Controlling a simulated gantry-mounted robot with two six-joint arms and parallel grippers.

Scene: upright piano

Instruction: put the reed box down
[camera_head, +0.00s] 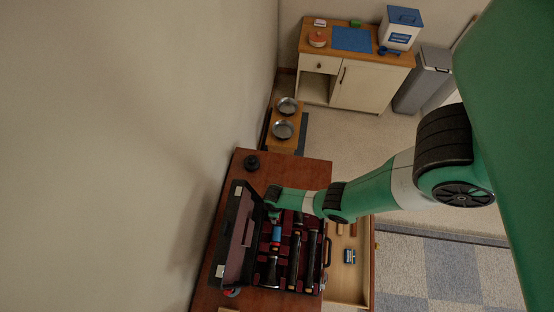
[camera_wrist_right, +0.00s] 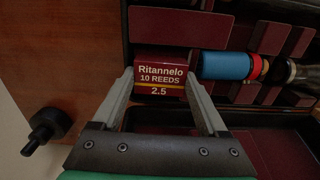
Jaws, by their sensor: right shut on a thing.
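The reed box (camera_wrist_right: 160,77) is a small dark red box lettered "Ritannelo 10 reeds 2.5". My right gripper (camera_wrist_right: 158,88) is shut on it, a finger on each side. The box is at the edge of the open instrument case (camera_wrist_right: 130,45), by its maroon compartments; I cannot tell whether it touches the lining. In the head view my right gripper (camera_head: 272,202) is over the far end of the case (camera_head: 229,262), and the box cannot be made out there. The case holds several black instrument parts and a blue cylinder (camera_wrist_right: 226,66). My left gripper is not in view.
The case lies on a brown wooden top (camera_head: 300,168). A black knob-like piece (camera_head: 251,162) stands on the top beyond it. A wall runs along the left.

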